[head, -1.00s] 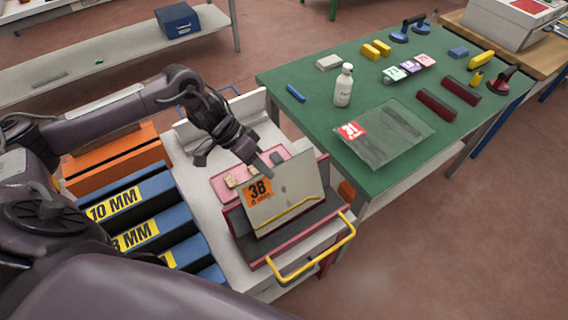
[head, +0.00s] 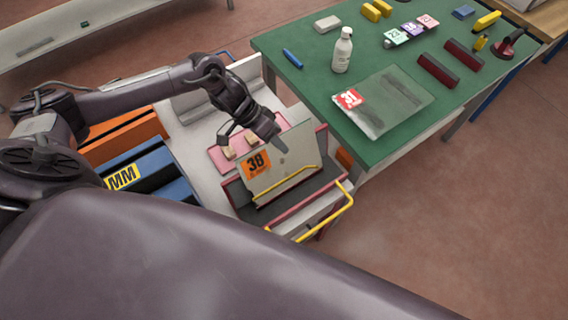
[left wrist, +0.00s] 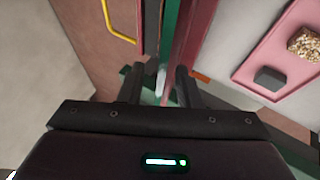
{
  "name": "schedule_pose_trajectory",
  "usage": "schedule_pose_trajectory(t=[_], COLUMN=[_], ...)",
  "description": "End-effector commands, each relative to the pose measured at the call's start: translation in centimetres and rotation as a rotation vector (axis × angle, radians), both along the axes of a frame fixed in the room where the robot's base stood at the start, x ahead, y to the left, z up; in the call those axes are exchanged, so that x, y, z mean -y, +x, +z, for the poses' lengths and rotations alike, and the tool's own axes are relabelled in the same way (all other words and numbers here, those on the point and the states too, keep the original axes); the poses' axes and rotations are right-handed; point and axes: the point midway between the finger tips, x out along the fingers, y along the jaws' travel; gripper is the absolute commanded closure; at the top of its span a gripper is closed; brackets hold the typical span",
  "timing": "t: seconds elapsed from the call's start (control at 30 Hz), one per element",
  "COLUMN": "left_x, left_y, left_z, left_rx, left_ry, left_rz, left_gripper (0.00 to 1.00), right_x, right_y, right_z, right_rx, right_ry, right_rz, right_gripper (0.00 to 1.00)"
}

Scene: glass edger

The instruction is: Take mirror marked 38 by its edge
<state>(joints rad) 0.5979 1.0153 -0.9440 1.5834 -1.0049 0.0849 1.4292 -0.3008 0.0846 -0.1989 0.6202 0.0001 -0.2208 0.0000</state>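The mirror marked 38 (head: 290,168) leans upright on the small trolley, its orange label (head: 256,163) at its upper left corner. My left gripper (head: 271,136) points down at the mirror's top edge, near the middle of that edge. In the left wrist view, the two fingers of my left gripper (left wrist: 159,84) stand apart. Thin upright strips in green and pink show beyond and between them. I cannot tell which strip is the mirror's edge, or whether a finger touches it. My right gripper is not in view.
A pink tray (head: 220,157) lies behind the mirror; it also shows in the left wrist view (left wrist: 262,72). A yellow handle (head: 330,222) is at the trolley's front. The green table (head: 300,92) holds a white bottle (head: 342,52) and a sleeve marked 31 (head: 385,105).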

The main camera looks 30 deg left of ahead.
Motion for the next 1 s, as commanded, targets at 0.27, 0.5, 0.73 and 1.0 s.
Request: schedule_pose_trajectory(t=[0.27,0.5,0.73,1.0], left_x=[-0.01,-0.03,0.03,0.03], left_y=[0.00,0.00,0.15,0.18], left_z=[-0.06,-0.04,0.15,0.41], left_rx=[0.000,0.000,0.004,0.005], left_ry=[0.000,0.001,-0.002,-0.003], left_rz=[0.000,0.000,0.000,0.000], left_gripper=[0.81,1.00,1.00,1.00], right_x=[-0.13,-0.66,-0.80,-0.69], right_y=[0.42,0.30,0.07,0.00], right_z=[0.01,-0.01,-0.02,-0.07], right_rx=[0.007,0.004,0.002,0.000], right_ry=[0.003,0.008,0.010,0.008], right_rz=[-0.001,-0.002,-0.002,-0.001], right_gripper=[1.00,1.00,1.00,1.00])
